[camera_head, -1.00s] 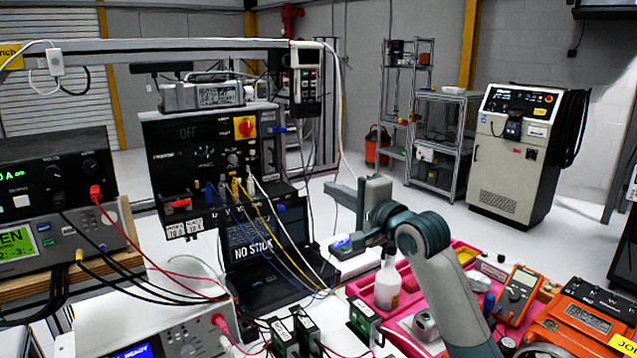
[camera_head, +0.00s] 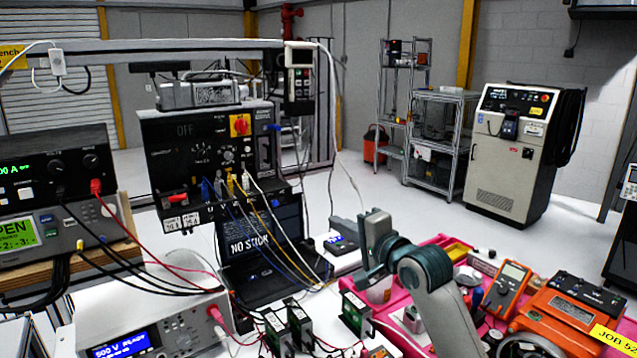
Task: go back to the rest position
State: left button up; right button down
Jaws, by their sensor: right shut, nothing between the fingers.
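My right gripper (camera_head: 350,236) is at the end of the grey-green arm that comes up from the lower right. It is shut, and I see nothing held in it. It is above the bench, between the black control panel (camera_head: 205,150) and the pink tray (camera_head: 452,243). My left gripper is out of view.
Power supplies (camera_head: 40,185) stand at the left, with red and black cables to the bench. A laptop (camera_head: 250,243) is behind several small green-fronted modules (camera_head: 300,325). An orange multimeter (camera_head: 508,287) and orange case (camera_head: 568,320) are at the right.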

jog(key=s+d+f+n+g+h, duration=0.2)
jog(key=s+d+f, duration=0.1)
jog(key=s+f, duration=0.55)
jog(key=s+d+f+n+g+h, duration=0.15)
jog(key=s+f, duration=0.35)
jog(key=f, duration=0.7)
jog(key=s+d+f+n+g+h, duration=0.1)
jog(key=s+d+f+n, duration=0.15)
jog(key=s+f, duration=0.55)
jog(key=s+d+f+n+g+h, duration=0.15)
jog(key=s+d+f, duration=0.3)
jog(key=s, duration=0.55)
jog(key=s+d+f+n+g+h, duration=0.1)
jog(key=s+d+f+n+g, duration=0.2)
jog(key=s+f, duration=0.5)
jog(key=s+d+f+n+g+h, duration=0.2)
jog(key=s+d+f, duration=0.1)
jog(key=s, duration=0.9)
notch_tip(320, 180, down, 29)
jog(key=s+g, duration=0.1)
jog(key=s, duration=0.1)
jog(key=s+d+f+g, duration=0.1)
jog(key=s+d+f, duration=0.2)
jog(key=s+f, duration=1.4)
jog(key=shift+s+d, duration=0.15)
jog(key=shift+s, duration=0.15)
